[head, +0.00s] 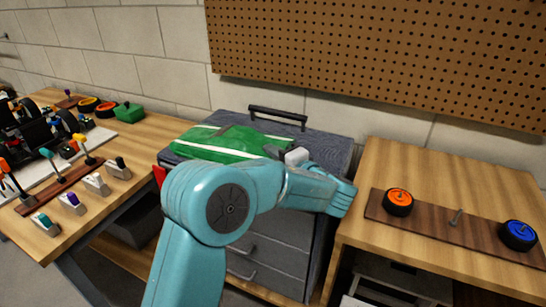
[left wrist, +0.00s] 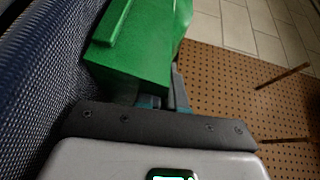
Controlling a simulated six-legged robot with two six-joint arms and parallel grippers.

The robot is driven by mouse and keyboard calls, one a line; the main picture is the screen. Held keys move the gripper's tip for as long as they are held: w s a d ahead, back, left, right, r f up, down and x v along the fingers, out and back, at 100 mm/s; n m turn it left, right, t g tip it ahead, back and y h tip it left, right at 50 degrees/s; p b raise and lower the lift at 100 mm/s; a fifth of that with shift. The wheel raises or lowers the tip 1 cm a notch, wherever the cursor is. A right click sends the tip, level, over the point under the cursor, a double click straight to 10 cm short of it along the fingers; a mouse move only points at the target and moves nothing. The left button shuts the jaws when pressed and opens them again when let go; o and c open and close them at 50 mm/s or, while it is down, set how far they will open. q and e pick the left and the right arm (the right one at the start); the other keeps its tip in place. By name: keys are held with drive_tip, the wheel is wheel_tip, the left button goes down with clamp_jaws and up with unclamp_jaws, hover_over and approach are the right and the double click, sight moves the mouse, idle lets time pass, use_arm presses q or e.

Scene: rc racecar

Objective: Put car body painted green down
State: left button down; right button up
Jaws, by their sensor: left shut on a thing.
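The green car body (head: 222,144) has pale stripes and lies flat at the top of the dark grey tool cabinet (head: 325,144). I cannot tell whether its whole underside touches the cabinet. My left gripper (head: 293,156) is at the car body's right end, partly hidden behind my own teal arm. In the left wrist view the green car body (left wrist: 135,55) fills the upper middle, and my left gripper (left wrist: 165,100) is shut on its near edge. The dark blue-grey cabinet surface (left wrist: 45,70) runs close along its left. My right gripper is not in view.
The right bench holds a rack with an orange wheel (head: 399,201) and a blue wheel (head: 518,235). A pegboard (head: 390,60) hangs behind.

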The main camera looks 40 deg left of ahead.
use_arm(q)
drive_tip(key=shift+s, duration=0.1)
drive_tip(key=shift+f, duration=0.15)
drive_tip(key=c, duration=1.7)
unclamp_jaws()
drive_tip(key=o, duration=0.5)
drive_tip(key=shift+c, duration=0.2)
drive_tip(key=shift+r, duration=0.25)
drive_tip(key=v, duration=1.2)
drive_tip(key=shift+f, duration=0.1)
